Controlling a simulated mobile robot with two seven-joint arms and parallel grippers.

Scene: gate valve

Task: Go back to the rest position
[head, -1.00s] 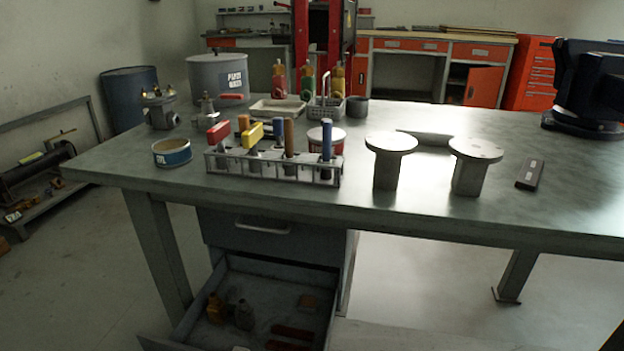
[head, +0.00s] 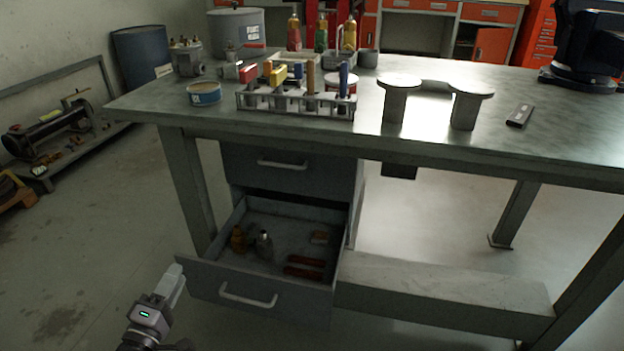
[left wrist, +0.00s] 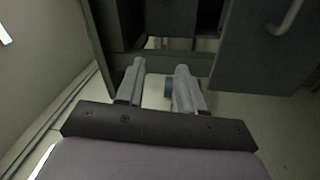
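My left gripper (head: 170,285) is at the lower left of the head view, in front of the bench and just left of the open drawer's front (head: 250,292). In the left wrist view its two fingers (left wrist: 160,75) are apart with nothing between them. My right gripper is in neither view.
The open lower drawer holds a yellow-orange bottle (head: 238,238), a grey bottle (head: 264,245) and red items (head: 304,266). The workbench (head: 440,142) carries a tool rack (head: 295,104), a blue tin (head: 204,93) and two flanged stands. Bare floor (head: 110,235) lies left of the drawer.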

